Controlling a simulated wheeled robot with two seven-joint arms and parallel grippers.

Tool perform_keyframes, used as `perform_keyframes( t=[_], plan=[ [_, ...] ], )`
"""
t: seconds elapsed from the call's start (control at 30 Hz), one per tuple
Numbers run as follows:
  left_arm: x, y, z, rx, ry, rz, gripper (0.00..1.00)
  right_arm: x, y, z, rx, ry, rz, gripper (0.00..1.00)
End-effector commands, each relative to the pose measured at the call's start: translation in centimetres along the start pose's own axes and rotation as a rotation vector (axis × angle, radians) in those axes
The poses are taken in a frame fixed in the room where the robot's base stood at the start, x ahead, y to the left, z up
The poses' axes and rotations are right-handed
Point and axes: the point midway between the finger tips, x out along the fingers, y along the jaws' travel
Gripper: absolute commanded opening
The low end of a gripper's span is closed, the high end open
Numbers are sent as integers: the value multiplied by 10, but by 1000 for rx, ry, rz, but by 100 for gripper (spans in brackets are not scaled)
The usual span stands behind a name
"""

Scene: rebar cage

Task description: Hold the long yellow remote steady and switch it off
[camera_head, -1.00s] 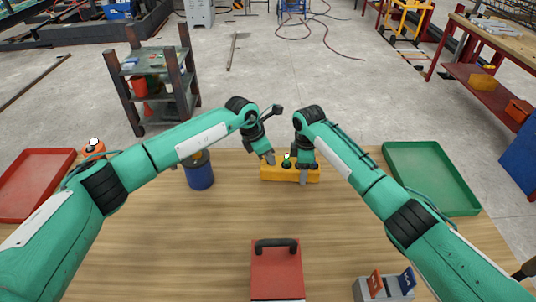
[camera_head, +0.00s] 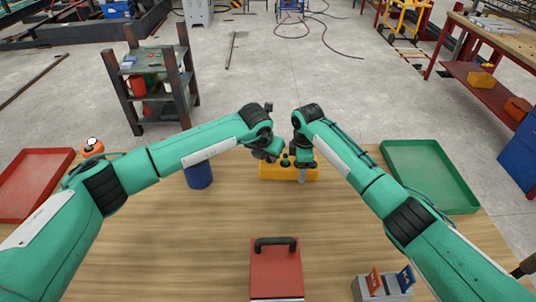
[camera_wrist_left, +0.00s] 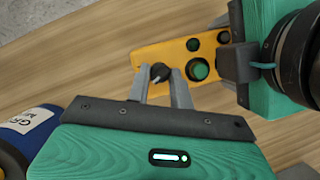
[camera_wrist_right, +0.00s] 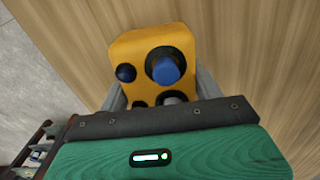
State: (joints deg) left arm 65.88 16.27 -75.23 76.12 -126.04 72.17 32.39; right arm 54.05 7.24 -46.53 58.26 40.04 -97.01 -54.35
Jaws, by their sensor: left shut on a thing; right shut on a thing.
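The long yellow remote (camera_head: 266,172) lies at the far middle of the table, partly hidden by my grippers. In the left wrist view it (camera_wrist_left: 178,50) carries a black knob (camera_wrist_left: 160,72) at one end and green buttons (camera_wrist_left: 198,69). My left gripper (camera_head: 270,156) is at the remote's left end; its fingers (camera_wrist_left: 161,84) are on either side of the black knob, shut on it. My right gripper (camera_head: 303,171) is shut across the remote's body. In the right wrist view, its fingers flank the remote (camera_wrist_right: 150,40), where a blue button (camera_wrist_right: 166,67) shows.
A blue can (camera_head: 199,175) stands left of the remote. A red tray (camera_head: 35,180) is far left, a green tray (camera_head: 430,175) right. A red box with a black handle (camera_head: 276,272) and a grey holder (camera_head: 383,290) are near the front. The middle table is clear.

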Motion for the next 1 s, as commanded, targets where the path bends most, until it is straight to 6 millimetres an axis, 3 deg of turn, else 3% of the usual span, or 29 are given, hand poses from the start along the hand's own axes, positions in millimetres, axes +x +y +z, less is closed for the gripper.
perform_keyframes(
  t=[0.57,0.6,0.7,1.0],
  plan=[
    [0,0,0,-34,-1,14,0,-1,0,0,0,0,0,30],
    [0,0,0,-34,-1,14,26,-1,0,0,0,0,0,30],
    [0,0,0,-33,-1,14,44,-1,0,0,0,0,0,30],
    [-2,0,0,-33,-1,13,44,-1,0,0,0,0,0,30]
  ],
)
